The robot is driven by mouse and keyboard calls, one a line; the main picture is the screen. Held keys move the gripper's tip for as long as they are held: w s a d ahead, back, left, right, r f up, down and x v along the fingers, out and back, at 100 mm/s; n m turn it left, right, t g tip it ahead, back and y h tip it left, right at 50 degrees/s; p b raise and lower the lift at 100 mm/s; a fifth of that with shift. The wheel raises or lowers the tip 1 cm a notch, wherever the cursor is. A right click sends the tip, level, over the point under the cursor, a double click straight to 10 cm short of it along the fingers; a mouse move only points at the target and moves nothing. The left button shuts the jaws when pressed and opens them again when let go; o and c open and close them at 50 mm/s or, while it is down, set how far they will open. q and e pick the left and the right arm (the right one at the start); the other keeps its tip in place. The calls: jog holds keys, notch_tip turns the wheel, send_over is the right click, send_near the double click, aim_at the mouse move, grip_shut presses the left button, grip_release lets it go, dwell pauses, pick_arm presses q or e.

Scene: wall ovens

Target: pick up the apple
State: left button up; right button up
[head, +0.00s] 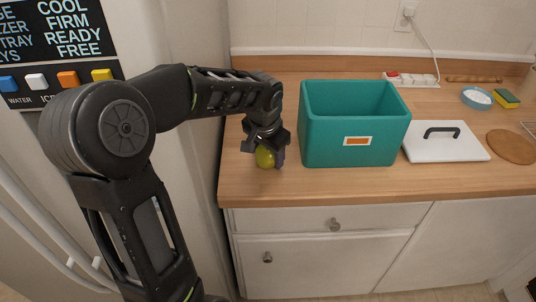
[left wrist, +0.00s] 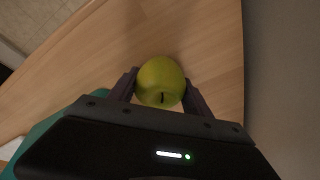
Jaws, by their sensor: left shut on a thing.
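A yellow-green apple (head: 264,157) is at the left end of the wooden counter, to the left of the teal bin. My left gripper (head: 268,155) points down over it, with its fingers on either side of it. In the left wrist view the apple (left wrist: 160,82) sits between the two fingers (left wrist: 160,90), its stem showing. The gripper is shut on the apple. I cannot tell whether the apple still touches the counter. My right gripper is in neither view.
An open teal bin (head: 320,140) stands right beside the gripper. A white lid with a black handle (head: 445,145), a round brown board (head: 512,146), a power strip (head: 410,79), a bowl (head: 477,97) and a sponge (head: 507,98) lie farther right. A tall fridge (head: 190,200) borders the left.

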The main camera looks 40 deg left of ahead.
pick_arm(q)
jog(key=shift+c, duration=0.9)
notch_tip(320, 180, up, 10)
jog(key=shift+r+b, duration=0.1)
jog(key=shift+b, duration=0.2)
